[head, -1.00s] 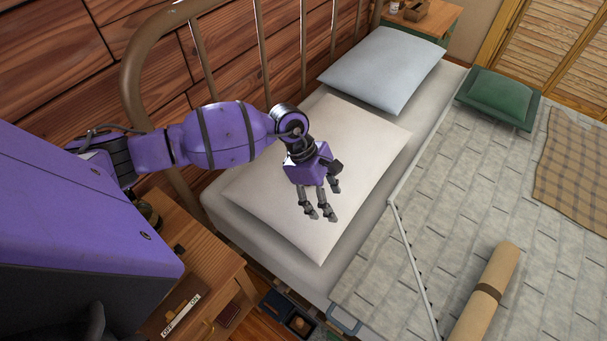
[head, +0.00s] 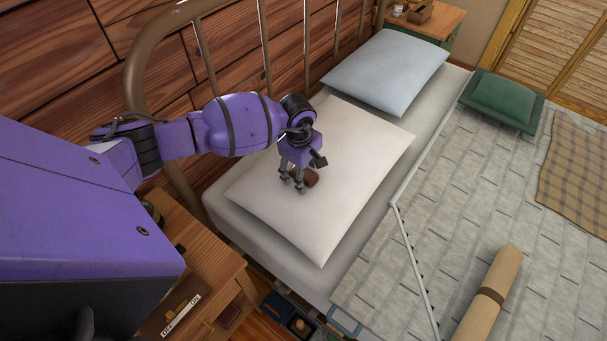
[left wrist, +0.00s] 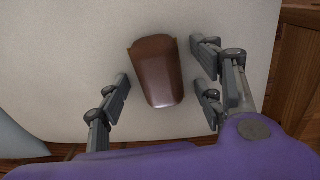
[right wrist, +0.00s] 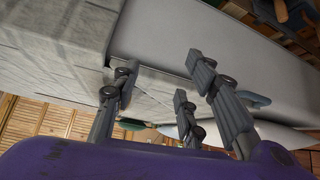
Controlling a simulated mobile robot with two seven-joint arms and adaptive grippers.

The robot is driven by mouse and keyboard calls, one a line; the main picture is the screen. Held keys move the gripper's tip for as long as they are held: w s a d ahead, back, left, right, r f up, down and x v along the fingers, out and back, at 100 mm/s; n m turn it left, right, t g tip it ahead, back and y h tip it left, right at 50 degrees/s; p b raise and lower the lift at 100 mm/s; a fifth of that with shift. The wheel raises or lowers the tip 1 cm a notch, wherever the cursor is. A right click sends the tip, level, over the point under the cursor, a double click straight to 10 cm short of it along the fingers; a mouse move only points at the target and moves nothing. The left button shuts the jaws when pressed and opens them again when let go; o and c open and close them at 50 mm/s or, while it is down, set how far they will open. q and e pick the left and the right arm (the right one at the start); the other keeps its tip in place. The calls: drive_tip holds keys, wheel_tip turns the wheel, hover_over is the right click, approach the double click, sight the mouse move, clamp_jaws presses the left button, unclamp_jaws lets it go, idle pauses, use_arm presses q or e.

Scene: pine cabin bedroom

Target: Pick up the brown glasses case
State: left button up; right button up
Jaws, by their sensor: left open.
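The brown glasses case (left wrist: 156,72) lies on the white pillow (head: 350,150). In the left wrist view it sits between the spread fingers of my left gripper (left wrist: 165,97), one finger on its left and two on its right, with gaps on both sides. In the head view the case (head: 304,178) shows partly behind my left gripper (head: 296,185), which is open and low over the pillow. My right gripper (right wrist: 155,85) shows in the right wrist view with its fingers apart and nothing between them, facing the bed's side.
A metal bed frame (head: 130,65) stands along the plank wall. A wooden nightstand (head: 215,265) is at the lower left. A pale blue pillow (head: 385,70), a green cushion (head: 500,98) and a rolled tan mat (head: 490,295) lie on the bed.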

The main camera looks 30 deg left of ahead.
use_arm(q)
drive_tip(key=c, duration=1.3)
drive_tip(key=shift+r, duration=0.15)
